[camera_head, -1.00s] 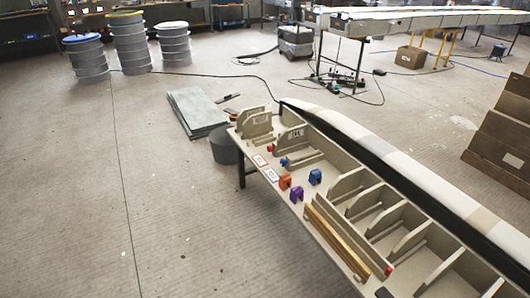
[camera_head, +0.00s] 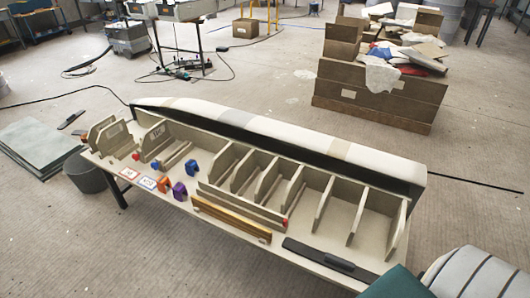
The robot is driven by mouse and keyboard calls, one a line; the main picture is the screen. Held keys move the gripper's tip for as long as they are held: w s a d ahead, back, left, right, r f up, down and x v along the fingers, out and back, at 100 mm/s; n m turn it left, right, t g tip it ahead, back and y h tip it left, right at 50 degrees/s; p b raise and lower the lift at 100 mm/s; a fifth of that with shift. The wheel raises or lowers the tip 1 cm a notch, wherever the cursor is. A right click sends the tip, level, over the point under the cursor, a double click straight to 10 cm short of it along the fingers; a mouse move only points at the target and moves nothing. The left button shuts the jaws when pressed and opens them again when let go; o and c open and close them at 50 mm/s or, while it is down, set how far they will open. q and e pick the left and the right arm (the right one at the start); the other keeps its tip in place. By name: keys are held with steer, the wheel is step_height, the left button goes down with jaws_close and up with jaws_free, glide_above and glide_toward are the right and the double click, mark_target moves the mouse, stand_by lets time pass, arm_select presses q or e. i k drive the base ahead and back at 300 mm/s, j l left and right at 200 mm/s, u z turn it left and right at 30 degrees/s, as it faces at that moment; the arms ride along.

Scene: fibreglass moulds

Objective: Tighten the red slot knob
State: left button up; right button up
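A small red knob-like piece (camera_head: 285,222) sits at the right end of a long slotted strip along the front of the mould bench (camera_head: 222,229). Another small red piece (camera_head: 136,156) is near the bench's left end, by the upright plates, with a small blue piece (camera_head: 155,166) close by. Both red pieces are too small to tell their fit or how tight they are. Neither of my grippers is in view.
Blue (camera_head: 193,167), orange (camera_head: 164,184) and purple (camera_head: 179,191) blocks stand on the bench beside two cards (camera_head: 147,183). A wooden bar (camera_head: 230,218) and a black tool (camera_head: 330,260) lie along the front edge. A bucket (camera_head: 86,175) stands left. Front floor is clear.

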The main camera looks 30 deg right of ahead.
mark_target(135, 157)
steer(key=i+j+z, duration=0.1)
steer(key=z, duration=0.35)
steer(key=i+j+z, duration=0.1)
steer(key=j+z, duration=0.2)
steer(key=z, duration=0.15)
steer(key=j+z, duration=0.25)
steer(key=z, duration=0.25)
